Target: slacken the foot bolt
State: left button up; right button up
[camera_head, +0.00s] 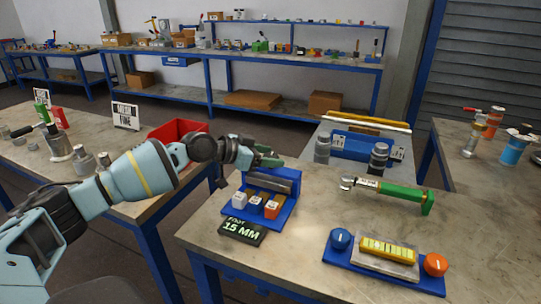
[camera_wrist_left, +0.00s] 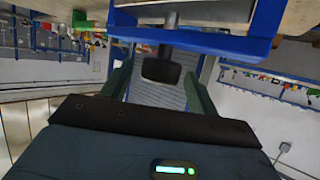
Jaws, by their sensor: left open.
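My left gripper (camera_head: 264,158) is open above the back of a blue rack (camera_head: 284,214). In the left wrist view its two greenish fingers (camera_wrist_left: 162,80) stand apart, with a dark blocky end on a grey stem (camera_wrist_left: 161,68) showing between them; I cannot tell whether they touch it. The rack holds a grey bar and several small labelled blocks (camera_head: 255,204). A dark sign (camera_head: 242,232) in front reads "FOOT 15 MM". A wrench with a green handle (camera_head: 400,194) lies to the right. I cannot pick out the foot bolt. My right gripper is not in view.
A blue tray (camera_head: 340,262) with a blue knob, an orange knob and a yellow-marked block is at the front right. Dark flanged vessels (camera_head: 379,158) stand behind the wrench. A red bin (camera_head: 178,130) is on the left bench. The tabletop between rack and wrench is clear.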

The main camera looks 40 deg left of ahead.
pick_arm(q)
jog(key=shift+w+d+f, duration=0.2)
jog(key=shift+w+d, duration=0.05)
jog(key=shift+w, duration=0.15)
